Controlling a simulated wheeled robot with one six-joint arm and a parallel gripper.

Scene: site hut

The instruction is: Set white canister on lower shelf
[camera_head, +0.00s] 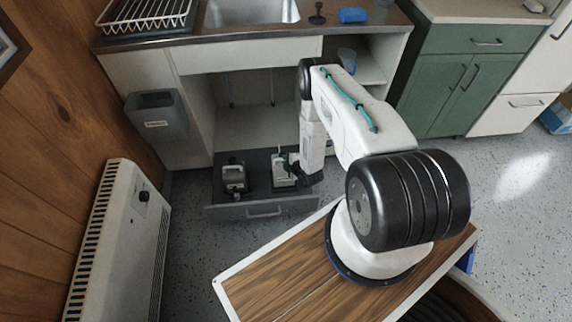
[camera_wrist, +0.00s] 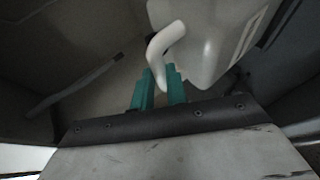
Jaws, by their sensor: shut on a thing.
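The white canister (camera_wrist: 215,40) fills the upper middle of the wrist view, and its curved handle (camera_wrist: 165,42) comes down between the teal fingertips. My gripper (camera_wrist: 160,88) is shut on that handle. In the head view the canister (camera_head: 284,178) shows in the pulled-out drawer (camera_head: 262,210), just left of my gripper, which is partly hidden by my wrist. I cannot tell whether it touches the drawer floor. An open shelf unit right of the sink cabinet has a shelf board (camera_head: 371,74); its lower part is mostly hidden behind my arm.
A grey canister-like item (camera_head: 234,178) stands in the drawer's left part. A cup (camera_head: 347,57) stands on the open shelf.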

